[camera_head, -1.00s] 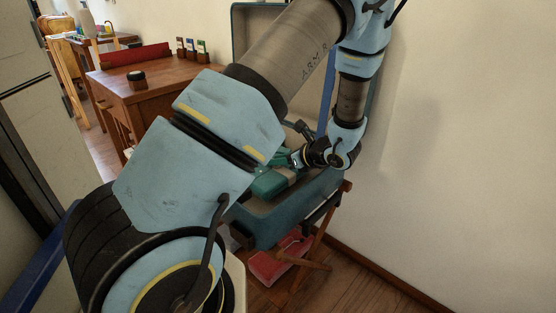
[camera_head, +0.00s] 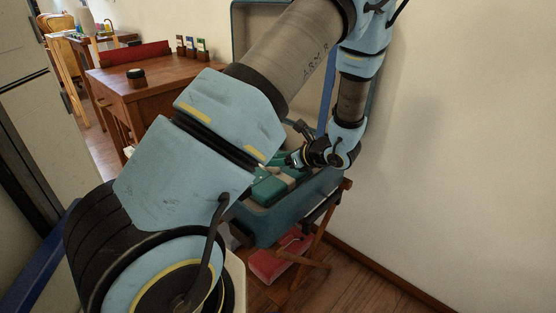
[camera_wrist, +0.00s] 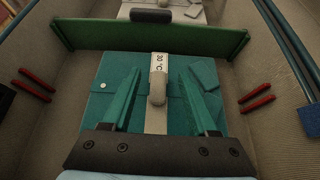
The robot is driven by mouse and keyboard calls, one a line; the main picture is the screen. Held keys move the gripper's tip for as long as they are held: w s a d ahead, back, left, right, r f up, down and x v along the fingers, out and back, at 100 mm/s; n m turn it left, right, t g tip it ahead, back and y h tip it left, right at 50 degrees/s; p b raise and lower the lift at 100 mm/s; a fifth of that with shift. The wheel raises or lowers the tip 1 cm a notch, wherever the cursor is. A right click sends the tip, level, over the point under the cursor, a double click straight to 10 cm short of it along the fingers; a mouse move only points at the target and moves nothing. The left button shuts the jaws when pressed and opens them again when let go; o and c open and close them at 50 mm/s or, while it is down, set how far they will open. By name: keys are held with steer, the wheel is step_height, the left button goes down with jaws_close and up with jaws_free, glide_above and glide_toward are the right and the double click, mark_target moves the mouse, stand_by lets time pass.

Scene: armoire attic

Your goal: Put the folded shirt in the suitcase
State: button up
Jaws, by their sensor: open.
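The open teal suitcase (camera_head: 262,228) stands against the wall, its lid raised behind my arm. The folded teal shirt (camera_head: 268,190) with a pale band lies inside it. In the wrist view the shirt (camera_wrist: 98,107) lies flat between the lined side walls, its band (camera_wrist: 158,65) marked "30 °C". My gripper (camera_wrist: 158,75) is open, its two green fingers apart over the shirt, one on each side of the band. I cannot tell whether the fingertips touch the cloth. My arm hides part of the suitcase in the head view.
A green bar (camera_wrist: 150,38) crosses beyond the shirt. Red strips (camera_wrist: 33,84) mark both sides of the lining. A wooden folding stand (camera_head: 318,240) holds the suitcase, with a red object (camera_head: 280,258) below. A wooden desk (camera_head: 150,100) stands at left.

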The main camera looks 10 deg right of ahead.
steer(key=r+p+v, duration=0.1)
steer(key=p+v, duration=0.1)
steer(key=v, duration=1)
steer(key=s+a+r+n+g+h, duration=0.1)
steer(key=s+a+n+g, duration=0.1)
steer(key=a+n, duration=0.3)
steer(key=s+a+r+n+g+h, duration=0.1)
steer(key=s+a+n+g+h, duration=0.1)
steer(key=a+n+g, duration=0.2)
steer(key=s+a+r+n+g+h, duration=0.1)
steer(key=s+a+n+g, duration=0.2)
steer(key=a+n, duration=0.4)
steer(key=shift+s+a+n, duration=0.1)
steer(key=shift+a+n, duration=0.25)
steer(key=shift+n, duration=0.25)
steer(key=a+r+n+h, duration=0.1)
steer(key=n, duration=0.2)
steer(key=a+r+n+t+h, duration=0.1)
steer(key=n, duration=0.2)
steer(key=s+a+r+n+h, duration=0.1)
steer(key=a+n+h, duration=0.1)
steer(key=n, duration=0.1)
steer(key=shift+r+n+t, duration=0.25)
steer(key=shift+n+t, duration=0.05)
steer(key=shift+n, duration=0.1)
steer(key=shift+r, duration=0.1)
